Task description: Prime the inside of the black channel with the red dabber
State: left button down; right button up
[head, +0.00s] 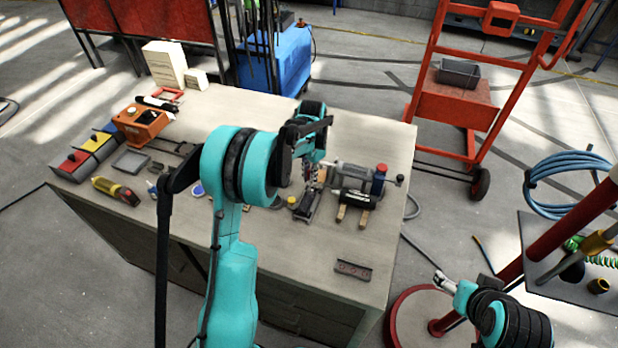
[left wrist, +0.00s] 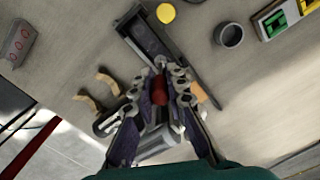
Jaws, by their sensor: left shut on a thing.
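The black channel (head: 307,207) lies on the workbench near its right half. In the left wrist view the channel (left wrist: 138,38) runs diagonally beneath my fingers, its inside partly visible. My left gripper (head: 313,178) is above the channel, fingers pointing down. In the left wrist view the left gripper (left wrist: 160,92) is shut on the red dabber (left wrist: 160,84), which shows as a red body between the fingers over the channel. The dabber's tip is hidden, so I cannot tell if it touches. My right gripper (head: 444,282) is off the bench at the lower right, too small to read.
A yellow cap (left wrist: 166,12) and a dark cup (left wrist: 229,34) stand close to the channel. A grey block with red rings (head: 352,269) lies at the front right. The front of the bench is mostly clear.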

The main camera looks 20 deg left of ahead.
pick_arm(q)
jog(key=shift+r+p, duration=1.5)
jog(key=shift+r, duration=1.25)
pick_arm(e)
jog(key=shift+a+r, duration=0.35)
jog(key=shift+r, duration=0.45)
jog(key=shift+a+r, duration=0.35)
jog(key=shift+r, duration=0.4)
